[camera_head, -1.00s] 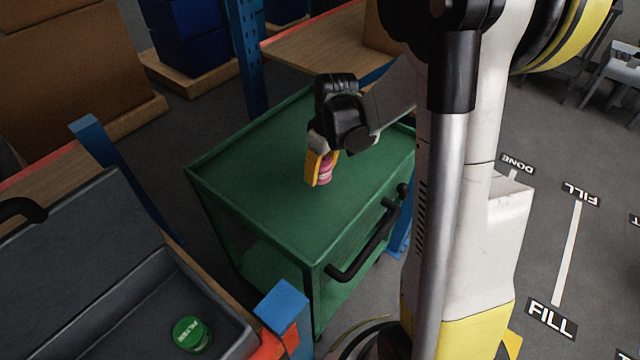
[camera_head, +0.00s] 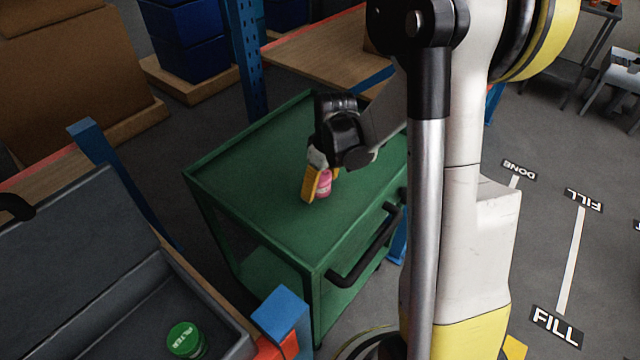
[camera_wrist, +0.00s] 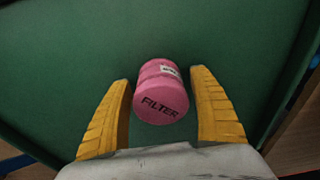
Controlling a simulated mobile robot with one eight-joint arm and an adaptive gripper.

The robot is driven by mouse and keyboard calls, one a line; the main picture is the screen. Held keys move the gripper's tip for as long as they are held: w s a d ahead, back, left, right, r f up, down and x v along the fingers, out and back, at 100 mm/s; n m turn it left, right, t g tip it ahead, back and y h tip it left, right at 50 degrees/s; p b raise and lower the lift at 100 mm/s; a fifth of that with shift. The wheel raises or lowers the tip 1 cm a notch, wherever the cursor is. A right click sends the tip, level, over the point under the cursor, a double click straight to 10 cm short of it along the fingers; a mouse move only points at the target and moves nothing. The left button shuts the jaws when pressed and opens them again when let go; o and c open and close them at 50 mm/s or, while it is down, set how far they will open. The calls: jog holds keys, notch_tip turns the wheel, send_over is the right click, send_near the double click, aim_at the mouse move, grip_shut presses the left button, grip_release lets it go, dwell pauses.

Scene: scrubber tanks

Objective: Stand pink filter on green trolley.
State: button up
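The pink filter (camera_wrist: 162,92) is a short cylinder with FILTER printed on its end. In the wrist view it sits between the two yellow fingers of my gripper (camera_wrist: 161,100), with a visible gap on each side. In the head view the filter (camera_head: 324,183) is at the top of the green trolley (camera_head: 250,165), beside a yellow finger. My gripper (camera_head: 318,184) is open around it. The filter appears upright on the trolley top; its contact with the surface is not clearly visible.
A grey bin (camera_head: 140,317) at lower left holds a green-lidded filter (camera_head: 186,339). A black handle (camera_head: 368,250) is on the trolley's near side. Blue posts (camera_head: 283,312) and a wooden shelf (camera_head: 320,50) stand close by. Much of the trolley top is clear.

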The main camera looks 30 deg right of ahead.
aim_at(325, 178)
jog(key=r+p, duration=0.1)
jog(key=r, duration=0.2)
jog(key=s+r+p, duration=0.1)
jog(key=r+p, duration=0.1)
jog(key=r, duration=0.2)
jog(key=r+p, duration=0.1)
jog(key=r, duration=0.3)
jog(key=shift+s+d+r+p, duration=0.2)
jog(key=shift+s+d+p, duration=0.1)
jog(key=shift+d+p, duration=0.1)
jog(key=shift+s+a+r, duration=0.15)
jog(key=shift+a+r, duration=0.05)
jog(key=shift+r, duration=0.45)
jog(key=s+a+r+m+t, duration=0.4)
jog(key=s+a+r, duration=0.6)
jog(key=s, duration=0.3)
jog(key=shift+s+a+t+h, duration=0.3)
jog(key=shift+a+t, duration=0.3)
jog(key=shift+t, duration=0.2)
jog(key=shift+w, duration=0.1)
